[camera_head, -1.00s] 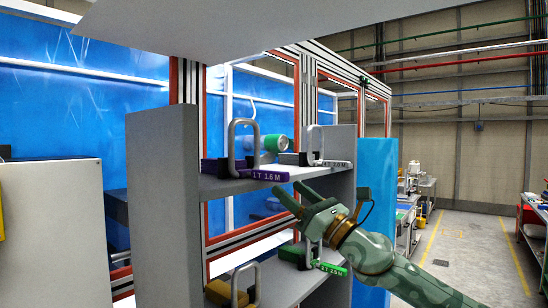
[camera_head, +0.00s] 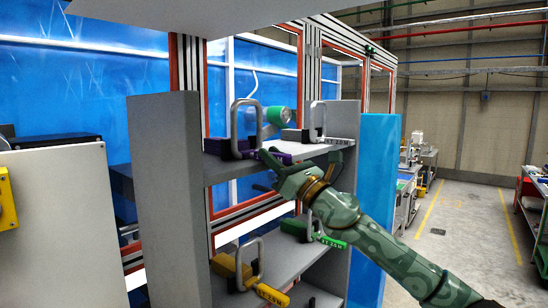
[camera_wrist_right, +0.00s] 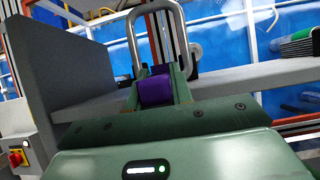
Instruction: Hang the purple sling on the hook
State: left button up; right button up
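The purple sling (camera_head: 285,158) lies on the upper shelf, mostly hidden behind my right gripper in the head view. A tall grey metal loop stands upright at its dark back end. In the right wrist view the purple end of the sling (camera_wrist_right: 155,90) sits between my right gripper's fingers, with the loop rising behind it. My right gripper (camera_head: 270,156) is at the shelf's front edge, fingers apart on either side of the purple end; firm contact does not show. The hook and my left gripper are not in view.
A yellow-tagged sling (camera_head: 272,294) and a green-tagged sling (camera_head: 330,241) lie on the lower shelf. A grey-tagged sling (camera_head: 338,141) sits right of the purple one. Grey side panel (camera_head: 165,190) bounds the shelf at left. Open floor lies at right.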

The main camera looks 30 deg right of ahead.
grip_shut()
notch_tip(320, 180, up, 5)
jog(key=p, duration=0.5)
jog(key=shift+r, duration=0.2)
jog(key=shift+f, duration=0.1)
